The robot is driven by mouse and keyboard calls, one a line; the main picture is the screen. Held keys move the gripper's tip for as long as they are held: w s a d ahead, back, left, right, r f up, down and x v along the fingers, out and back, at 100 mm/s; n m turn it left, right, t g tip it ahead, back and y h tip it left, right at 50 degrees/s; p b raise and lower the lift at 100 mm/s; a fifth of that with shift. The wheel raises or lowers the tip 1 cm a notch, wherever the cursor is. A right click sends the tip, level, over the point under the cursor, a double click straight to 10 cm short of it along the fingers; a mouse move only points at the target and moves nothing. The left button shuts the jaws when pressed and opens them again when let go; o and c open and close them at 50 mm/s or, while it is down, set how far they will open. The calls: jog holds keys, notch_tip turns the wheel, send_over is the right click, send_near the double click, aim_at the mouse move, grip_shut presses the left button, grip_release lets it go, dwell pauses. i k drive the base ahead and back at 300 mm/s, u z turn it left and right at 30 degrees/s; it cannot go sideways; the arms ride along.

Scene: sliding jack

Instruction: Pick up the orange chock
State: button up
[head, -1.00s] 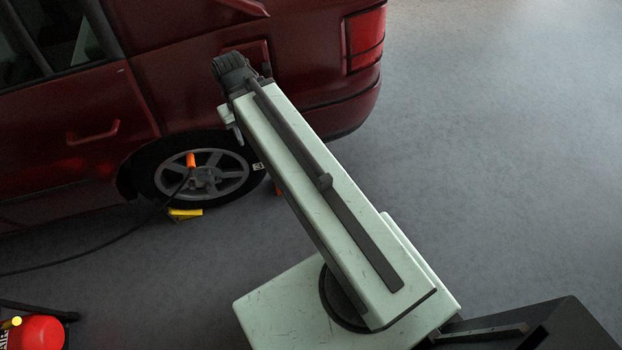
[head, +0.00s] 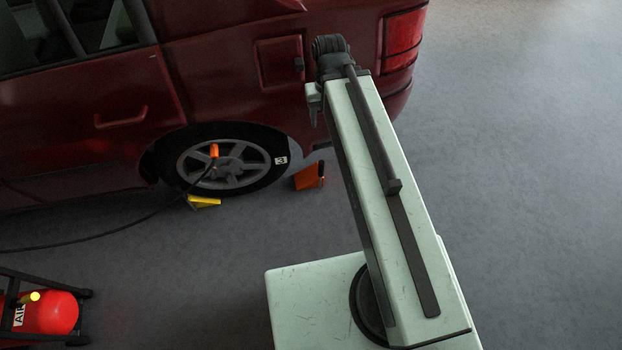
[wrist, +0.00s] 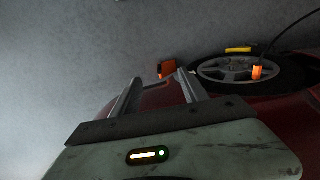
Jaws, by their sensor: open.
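The orange chock (head: 309,176) stands on the floor just right of the car's rear wheel (head: 224,165). In the wrist view the orange chock (wrist: 168,69) shows beyond the fingertips, near their upper end and beside the wheel (wrist: 243,70). My gripper (wrist: 158,82) is open, its two fingers apart with nothing held between them.
A black hose runs to an orange fitting (head: 214,151) at the wheel. The red car (head: 100,120) fills the upper left. A red air tank (head: 48,312) stands lower left. The floor at right is clear.

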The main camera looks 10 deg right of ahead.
aim_at(312, 176)
jog(key=u, duration=0.6)
jog(key=k, duration=0.45)
jog(key=u, duration=1.15)
jog(key=i, duration=1)
jog(key=z, duration=0.1)
